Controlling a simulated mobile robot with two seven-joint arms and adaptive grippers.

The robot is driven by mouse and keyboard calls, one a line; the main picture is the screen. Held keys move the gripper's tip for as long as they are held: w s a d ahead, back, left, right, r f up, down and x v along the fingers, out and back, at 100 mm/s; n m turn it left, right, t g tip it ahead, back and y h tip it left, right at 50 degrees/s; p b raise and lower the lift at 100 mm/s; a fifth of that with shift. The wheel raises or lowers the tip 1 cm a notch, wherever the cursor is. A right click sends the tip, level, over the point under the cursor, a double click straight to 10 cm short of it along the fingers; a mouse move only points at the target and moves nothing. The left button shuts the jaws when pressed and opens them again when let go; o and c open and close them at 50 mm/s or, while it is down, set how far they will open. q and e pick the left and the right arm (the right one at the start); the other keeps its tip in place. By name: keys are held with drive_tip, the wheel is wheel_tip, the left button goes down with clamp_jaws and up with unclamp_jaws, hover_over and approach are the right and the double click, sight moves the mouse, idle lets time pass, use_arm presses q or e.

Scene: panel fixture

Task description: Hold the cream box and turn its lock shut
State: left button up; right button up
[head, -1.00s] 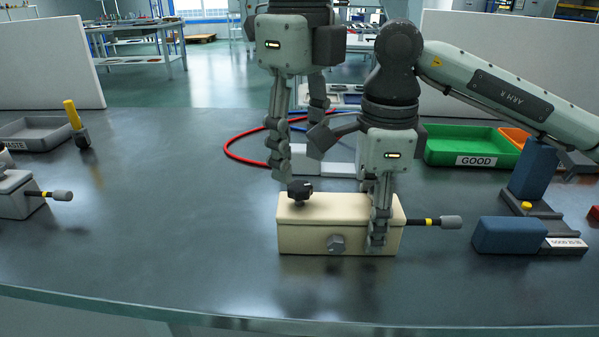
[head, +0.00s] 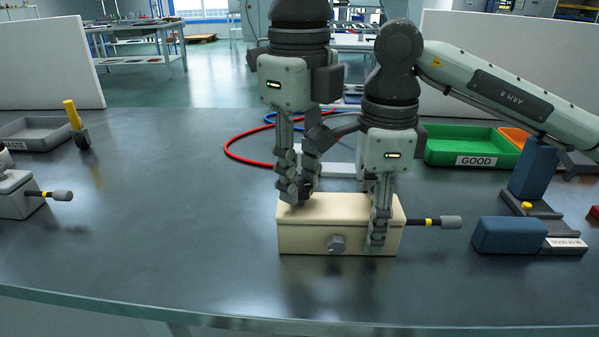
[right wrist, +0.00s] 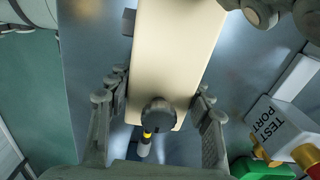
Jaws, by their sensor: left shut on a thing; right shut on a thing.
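The cream box (head: 330,212) stands on the dark table, with a grey hex bolt (head: 336,243) on its front face and a yellow-banded grey-tipped rod (head: 435,222) out of its right end. My right gripper (head: 379,235) is shut on the box near that end. In the right wrist view its fingers flank the cream box (right wrist: 170,55), and a dark round knob (right wrist: 158,112) shows between them.
A blue block (head: 510,235) lies just right of the rod. A green GOOD bin (head: 465,145) is behind at right. Red hose (head: 240,155) and a TEST PORT block (right wrist: 280,125) are behind the box.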

sight(299, 186)
use_arm(q)
drive_tip(key=m, duration=0.3)
drive_tip(key=shift+m, duration=0.3)
clamp_jaws()
drive_tip(key=o, duration=1.1)
unclamp_jaws()
wheel_tip(299, 186, up, 12)
drive_tip(key=shift+r, duration=0.1)
